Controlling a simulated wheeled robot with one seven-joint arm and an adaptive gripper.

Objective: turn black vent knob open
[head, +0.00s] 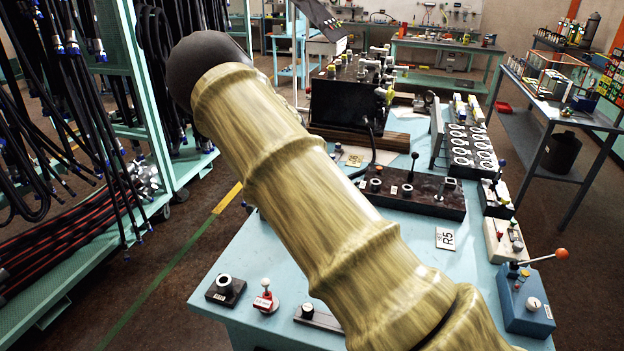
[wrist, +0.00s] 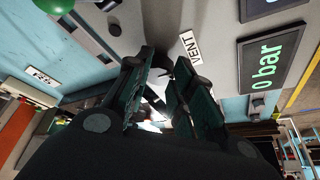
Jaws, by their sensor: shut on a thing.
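In the wrist view my gripper (wrist: 164,68) reaches up to a grey panel (wrist: 215,22). Its two dark green fingers are closed around the black vent knob (wrist: 160,61), just left of the white VENT label (wrist: 190,46). The fingers hide most of the knob, so its turn angle cannot be read. A black display (wrist: 268,57) to the right shows "0 bar" in green. In the head view my own arm covers the middle, and neither the gripper nor the knob shows there.
In the wrist view a green round part (wrist: 54,5) is on the panel at top left. In the head view a light blue bench (head: 405,280) holds a black valve block (head: 425,195), a blue box (head: 527,300) with an orange-tipped lever, and small fittings. Hose racks stand at left.

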